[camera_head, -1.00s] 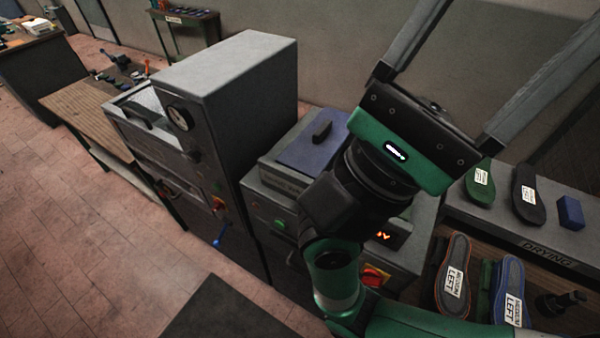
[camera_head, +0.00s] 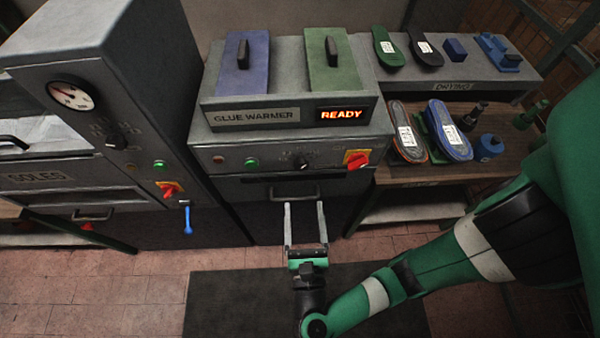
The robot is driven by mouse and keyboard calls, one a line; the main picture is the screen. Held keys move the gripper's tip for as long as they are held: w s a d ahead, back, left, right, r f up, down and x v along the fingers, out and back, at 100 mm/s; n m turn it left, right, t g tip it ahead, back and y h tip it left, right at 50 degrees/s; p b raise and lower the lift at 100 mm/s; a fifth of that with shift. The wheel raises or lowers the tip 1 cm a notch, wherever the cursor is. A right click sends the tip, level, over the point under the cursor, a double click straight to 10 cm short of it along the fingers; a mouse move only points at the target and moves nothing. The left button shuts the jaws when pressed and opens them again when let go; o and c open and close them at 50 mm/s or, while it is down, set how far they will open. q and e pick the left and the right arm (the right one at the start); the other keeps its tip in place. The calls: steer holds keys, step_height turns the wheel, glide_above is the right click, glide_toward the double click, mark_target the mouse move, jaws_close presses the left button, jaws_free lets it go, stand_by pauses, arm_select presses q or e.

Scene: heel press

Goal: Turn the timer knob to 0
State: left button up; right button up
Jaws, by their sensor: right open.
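Two black knobs with dial marks show, and I cannot read which is the timer. One knob (camera_head: 117,141) is on the front of the grey press at the left, below the round gauge. The other small knob (camera_head: 302,161) is on the glue warmer's front panel, between a green button and a red switch. My right gripper (camera_head: 304,207) is open and empty in front of the glue warmer, its fingers pointing toward the warmer's lower front. It appears below the small knob and well to the right of the press knob. My left gripper is out of view.
The glue warmer (camera_head: 222,133) has a lit READY display (camera_head: 341,114) and a front handle (camera_head: 294,194). A red switch (camera_head: 169,188) and blue lever (camera_head: 187,219) are on the press. A dark mat (camera_head: 228,300) covers clear floor in front.

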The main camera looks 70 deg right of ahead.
mark_target(301, 168)
steer(key=p+x, duration=0.1)
steer(key=x, duration=0.9)
steer(key=shift+d, duration=0.35)
jaws_close()
